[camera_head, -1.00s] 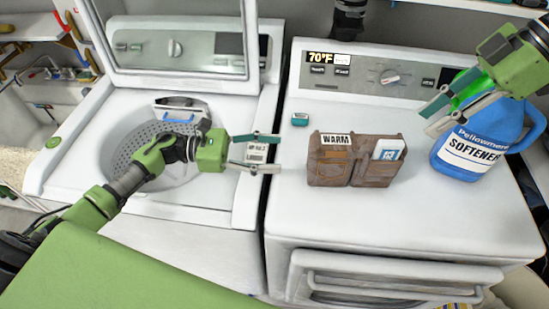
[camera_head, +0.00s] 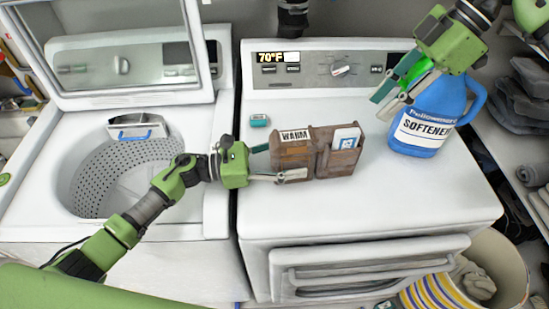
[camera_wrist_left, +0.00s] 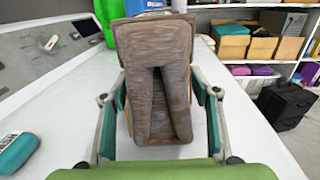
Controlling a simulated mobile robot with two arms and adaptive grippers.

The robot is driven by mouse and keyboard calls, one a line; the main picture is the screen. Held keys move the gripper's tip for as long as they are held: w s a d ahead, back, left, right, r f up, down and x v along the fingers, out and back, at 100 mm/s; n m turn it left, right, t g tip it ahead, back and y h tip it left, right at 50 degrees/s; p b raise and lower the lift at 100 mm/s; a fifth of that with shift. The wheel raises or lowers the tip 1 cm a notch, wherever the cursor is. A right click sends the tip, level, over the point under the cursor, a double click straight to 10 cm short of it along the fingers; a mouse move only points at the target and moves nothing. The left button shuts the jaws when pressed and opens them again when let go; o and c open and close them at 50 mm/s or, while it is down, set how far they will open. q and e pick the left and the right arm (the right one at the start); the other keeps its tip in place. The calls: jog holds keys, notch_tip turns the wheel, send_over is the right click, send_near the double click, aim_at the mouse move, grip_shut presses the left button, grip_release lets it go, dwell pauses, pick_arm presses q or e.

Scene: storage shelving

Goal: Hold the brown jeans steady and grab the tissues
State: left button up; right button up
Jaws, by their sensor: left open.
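The brown jeans (camera_head: 312,165), folded and upright, stand on the white dryer top with a WARM label on their left part. The tissues (camera_head: 346,137), a white and blue packet, stick up from the right part of the jeans. My left gripper (camera_head: 272,161) is open at the left end of the jeans. In the left wrist view, the jeans (camera_wrist_left: 155,90) stand between its two spread fingers, with small gaps beside them; the tissues cannot be made out there. My right gripper (camera_head: 381,108) is open and empty, above and right of the tissues, in front of the softener bottle.
The blue softener bottle (camera_head: 428,115) with a green cap stands close behind my right gripper. A small teal item (camera_head: 259,121) lies left of the jeans. The open washer (camera_head: 85,165) is at left. The dryer's front top (camera_head: 380,205) is clear.

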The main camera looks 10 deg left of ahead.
pick_arm(q)
jog(key=shift+w+d, duration=0.15)
jog(key=shift+d, duration=0.25)
jog(key=shift+c, duration=0.5)
